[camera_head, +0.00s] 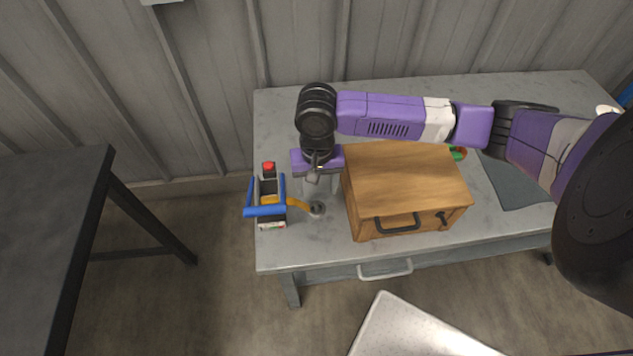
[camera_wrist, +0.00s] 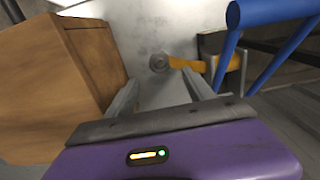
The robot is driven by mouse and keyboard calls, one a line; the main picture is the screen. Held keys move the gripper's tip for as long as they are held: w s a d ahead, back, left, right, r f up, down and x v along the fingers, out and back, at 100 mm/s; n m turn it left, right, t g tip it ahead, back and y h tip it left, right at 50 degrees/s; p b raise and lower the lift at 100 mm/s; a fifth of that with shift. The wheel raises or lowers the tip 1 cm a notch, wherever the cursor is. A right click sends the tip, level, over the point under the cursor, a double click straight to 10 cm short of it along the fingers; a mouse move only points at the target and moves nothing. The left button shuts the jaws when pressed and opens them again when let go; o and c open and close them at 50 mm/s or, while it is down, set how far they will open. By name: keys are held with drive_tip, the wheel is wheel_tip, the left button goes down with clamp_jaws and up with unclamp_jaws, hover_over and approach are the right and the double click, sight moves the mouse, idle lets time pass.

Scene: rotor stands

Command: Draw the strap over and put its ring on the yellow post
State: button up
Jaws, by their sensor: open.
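An orange strap (camera_head: 298,203) runs from a small stand with blue bars (camera_head: 265,211) toward the right across the grey table. A round grey ring (camera_head: 317,208) is at the strap's free end, close to the wooden box. In the wrist view the ring (camera_wrist: 158,62) shows just beyond and between my fingertips, with the strap (camera_wrist: 186,64) leading right to the stand. My gripper (camera_head: 319,190) is open and empty, pointing down behind the ring in the head view; it also shows in the wrist view (camera_wrist: 160,78). I cannot make out a separate yellow post.
A wooden box (camera_head: 405,185) with dark handles stands right of the ring and close to my gripper. A red knob (camera_head: 268,167) tops the stand's back end. The stand is near the left edge of the table (camera_head: 300,250). Bare tabletop lies in front of the ring.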

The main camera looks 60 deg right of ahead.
sight(317, 205)
wheel_tip(317, 205, down, 5)
drive_tip(key=b, duration=0.4)
drive_tip(key=shift+r, duration=0.1)
drive_tip(key=shift+f+b, duration=1)
drive_tip(key=shift+f, duration=1.2)
drive_tip(key=c, duration=1.2)
drive_tip(key=shift+r+p, duration=0.1)
drive_tip(key=shift+p, duration=0.35)
drive_tip(key=shift+r+p, duration=2.9)
drive_tip(key=shift+r, duration=0.05)
